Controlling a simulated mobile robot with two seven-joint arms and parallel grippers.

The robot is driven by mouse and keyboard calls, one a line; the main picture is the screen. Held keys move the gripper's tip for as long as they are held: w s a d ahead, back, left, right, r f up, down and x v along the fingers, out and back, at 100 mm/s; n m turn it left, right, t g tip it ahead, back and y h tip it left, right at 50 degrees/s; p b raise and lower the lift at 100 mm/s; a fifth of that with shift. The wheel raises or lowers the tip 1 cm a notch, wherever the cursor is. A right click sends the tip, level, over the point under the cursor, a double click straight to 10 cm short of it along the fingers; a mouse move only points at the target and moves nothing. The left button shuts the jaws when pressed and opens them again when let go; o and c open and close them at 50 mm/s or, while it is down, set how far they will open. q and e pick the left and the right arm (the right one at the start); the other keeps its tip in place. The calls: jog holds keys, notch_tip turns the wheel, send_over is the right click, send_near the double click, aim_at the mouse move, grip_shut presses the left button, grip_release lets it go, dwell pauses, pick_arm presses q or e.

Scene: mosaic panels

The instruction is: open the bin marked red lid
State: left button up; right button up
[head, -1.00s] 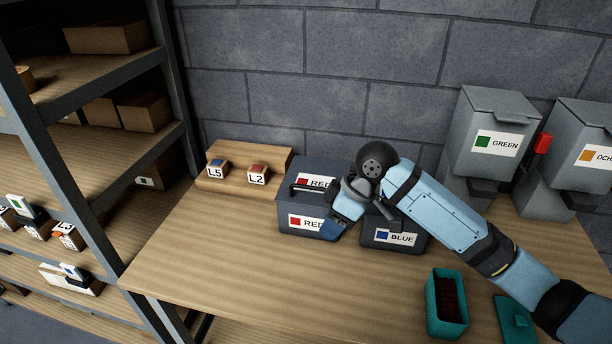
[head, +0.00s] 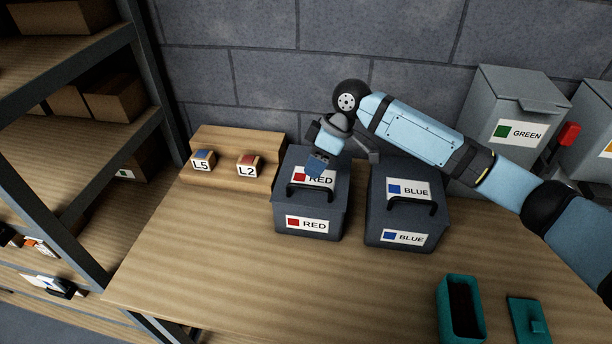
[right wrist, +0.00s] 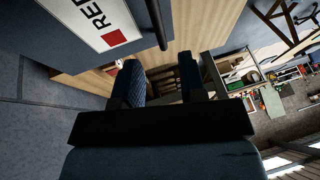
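The red bin is a dark grey box with a closed lid (head: 330,200), a black bar handle (head: 312,191) and RED labels on lid and front. My right gripper (head: 316,168) hangs over the lid, just behind the handle, partly covering the upper RED label. In the right wrist view its two dark blue fingers (right wrist: 160,72) are apart with nothing between them. The RED lid label (right wrist: 92,20) and the handle (right wrist: 156,22) show there beyond the fingers, outside the gap. My left gripper is not in view.
A closed blue bin (head: 405,215) stands close to the right of the red one. A wooden stand (head: 222,148) with two labelled blocks is at the left. A teal open box (head: 461,310) and its lid (head: 528,320) lie at the front right. Front-left tabletop is clear.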

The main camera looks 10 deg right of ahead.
jog(key=x, duration=0.5)
jog(key=shift+f, duration=0.1)
grip_shut()
